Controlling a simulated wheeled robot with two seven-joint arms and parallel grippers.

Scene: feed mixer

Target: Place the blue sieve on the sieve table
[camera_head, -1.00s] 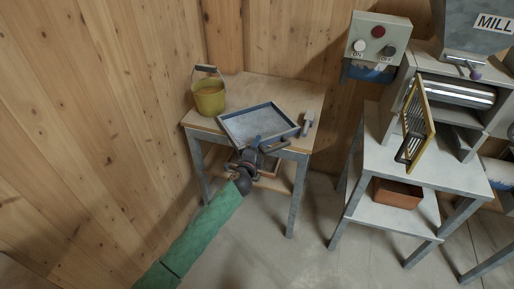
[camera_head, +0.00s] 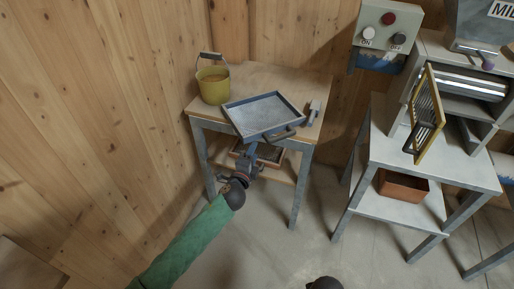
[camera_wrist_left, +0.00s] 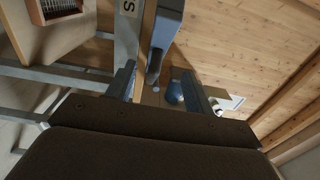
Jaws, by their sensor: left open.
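The blue sieve (camera_head: 262,113), a blue-framed tray with a pale grey bottom, rests on the wooden top of the sieve table (camera_head: 312,84). Its near left corner reaches the table's front edge, and a dark handle sits at its near side. My left gripper (camera_head: 253,150) is just in front of and below the sieve's near side, jaws open. In the left wrist view, a blue-grey bar of the sieve (camera_wrist_left: 168,28) shows ahead between the two open fingers (camera_wrist_left: 160,88), apparently not gripped.
A yellow bucket (camera_head: 212,86) stands left of the sieve, and a small grey tool (camera_head: 313,112) lies right of it. A wood-framed tray (camera_head: 268,153) is on the lower shelf. The mill stand (camera_head: 390,150), with a yellow-framed screen (camera_head: 427,112), stands right, across a floor gap.

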